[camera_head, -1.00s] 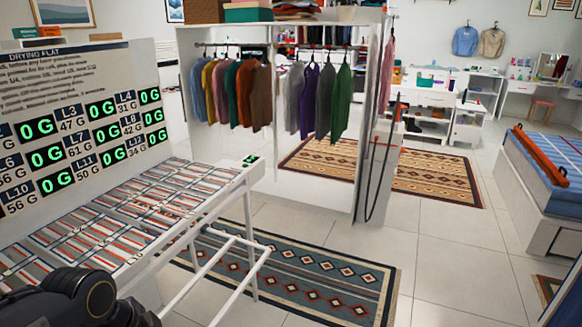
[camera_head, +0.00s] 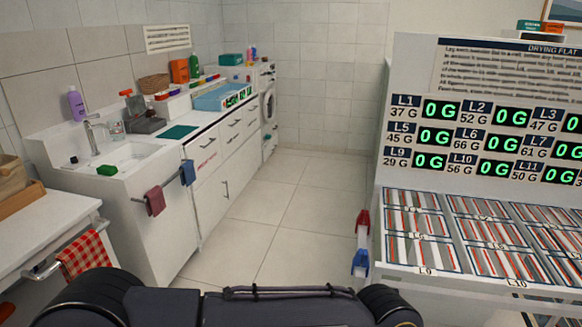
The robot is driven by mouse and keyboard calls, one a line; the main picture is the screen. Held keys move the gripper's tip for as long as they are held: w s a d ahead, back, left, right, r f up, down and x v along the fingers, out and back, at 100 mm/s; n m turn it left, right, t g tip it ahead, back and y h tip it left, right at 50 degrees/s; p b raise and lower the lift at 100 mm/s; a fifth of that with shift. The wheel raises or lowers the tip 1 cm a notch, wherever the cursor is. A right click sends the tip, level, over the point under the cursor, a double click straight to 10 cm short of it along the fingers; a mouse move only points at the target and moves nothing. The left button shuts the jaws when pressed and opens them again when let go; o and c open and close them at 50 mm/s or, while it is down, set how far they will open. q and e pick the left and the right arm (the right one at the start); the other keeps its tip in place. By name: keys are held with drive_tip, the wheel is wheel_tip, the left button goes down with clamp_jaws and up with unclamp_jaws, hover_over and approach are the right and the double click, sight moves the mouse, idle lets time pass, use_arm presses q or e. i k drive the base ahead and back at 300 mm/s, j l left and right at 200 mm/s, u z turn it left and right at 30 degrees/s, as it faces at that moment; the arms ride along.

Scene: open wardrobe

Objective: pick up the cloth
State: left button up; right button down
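Several cloths are in view, and I cannot tell which one the task means. A red-and-white checked cloth (camera_head: 85,254) hangs over a rail at the lower left. A maroon cloth (camera_head: 155,201) and a blue cloth (camera_head: 187,173) hang on the rail at the front of the sink unit. A flat dark green piece (camera_head: 178,132), perhaps a cloth, lies on the counter beside the sink. My dark arm links cross the bottom edge. Neither gripper can be made out.
A sink unit (camera_head: 117,157) and a long white counter (camera_head: 213,168) run along the left. A white drying rack (camera_head: 425,272) with labelled slots and a display board (camera_head: 455,70) stands at right. Small red and blue items (camera_head: 361,263) are at its edge. Tiled floor (camera_head: 285,215) between is clear.

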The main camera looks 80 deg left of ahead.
sight(188, 176)
drive_tip(key=u, duration=3.35)
drive_tip(key=z, duration=0.45)
drive_tip(key=l+z, duration=0.1)
drive_tip(key=z, duration=1.7)
drive_tip(key=i+z, duration=0.1)
drive_tip(key=z, duration=0.35)
drive_tip(key=u, duration=2.8)
drive_tip(key=i+z, duration=0.15)
drive_tip(key=i, duration=0.3)
drive_tip(key=i+j+z, duration=0.15)
drive_tip(key=i, duration=0.3)
